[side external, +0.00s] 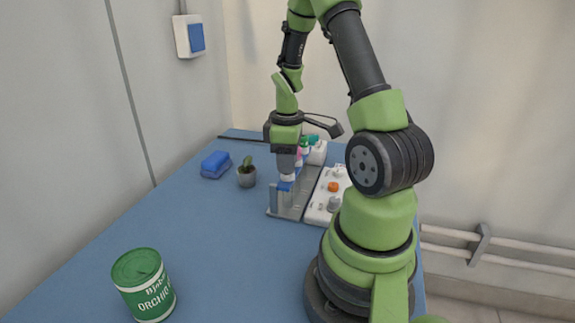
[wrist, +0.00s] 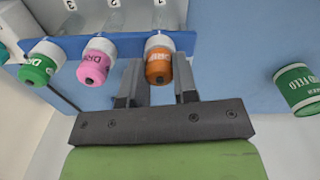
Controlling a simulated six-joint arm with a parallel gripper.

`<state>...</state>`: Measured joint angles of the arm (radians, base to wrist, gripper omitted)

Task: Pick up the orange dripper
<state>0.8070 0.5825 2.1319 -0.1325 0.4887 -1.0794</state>
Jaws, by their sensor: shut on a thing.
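The orange dripper (wrist: 158,66), an orange body with a white collar, is between the two fingers of my gripper (wrist: 158,82) in the wrist view. My gripper is shut on it. In the side view my gripper (side external: 287,170) points down at the near end of the grey rack (side external: 292,208), and the orange body is hidden there. A pink dripper (wrist: 94,68) and a green dripper (wrist: 40,67) sit beside it in the row.
A white panel with an orange knob (side external: 333,187) lies right of the rack. A green can (side external: 145,285) stands at the front left. The table between is clear.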

